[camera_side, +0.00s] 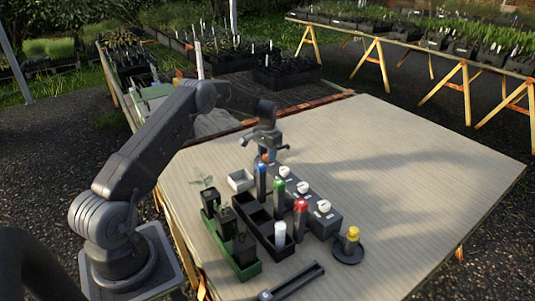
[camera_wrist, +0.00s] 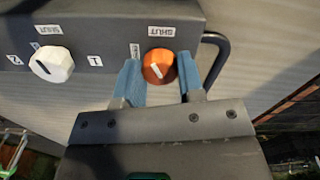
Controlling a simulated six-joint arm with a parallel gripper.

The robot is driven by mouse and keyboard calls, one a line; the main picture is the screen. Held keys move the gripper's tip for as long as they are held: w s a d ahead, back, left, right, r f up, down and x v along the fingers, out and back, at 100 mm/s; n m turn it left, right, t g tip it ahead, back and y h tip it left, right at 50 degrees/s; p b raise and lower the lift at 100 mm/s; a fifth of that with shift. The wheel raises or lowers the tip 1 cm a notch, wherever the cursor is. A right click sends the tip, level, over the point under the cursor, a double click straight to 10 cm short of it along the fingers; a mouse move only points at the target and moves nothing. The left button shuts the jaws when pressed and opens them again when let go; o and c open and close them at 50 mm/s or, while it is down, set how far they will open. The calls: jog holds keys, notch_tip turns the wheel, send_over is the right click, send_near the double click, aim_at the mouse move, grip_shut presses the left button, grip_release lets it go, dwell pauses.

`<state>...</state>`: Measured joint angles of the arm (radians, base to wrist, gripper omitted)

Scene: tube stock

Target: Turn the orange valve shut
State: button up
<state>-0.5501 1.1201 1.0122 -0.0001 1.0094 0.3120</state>
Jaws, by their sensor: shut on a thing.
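In the side view my gripper (camera_side: 266,146) reaches down to the far end of the valve box (camera_side: 322,221), where a bit of the orange valve (camera_side: 266,158) shows. The white knob (camera_wrist: 51,64) stands to the left in the wrist view.
A black rack (camera_side: 254,218) with blue, green, red and white-topped tubes stands beside the box. A green tray (camera_side: 247,272) of seedlings, a white box (camera_side: 240,181), a yellow-topped piece (camera_side: 351,240) and a dark bar (camera_side: 292,282) are near. The table's right side is clear.

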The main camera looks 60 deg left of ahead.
jog(key=m, duration=0.4)
jog(key=shift+m, duration=0.4)
dwell(0.4)
jog(key=o, duration=0.9)
notch_tip(320, 180, up, 14)
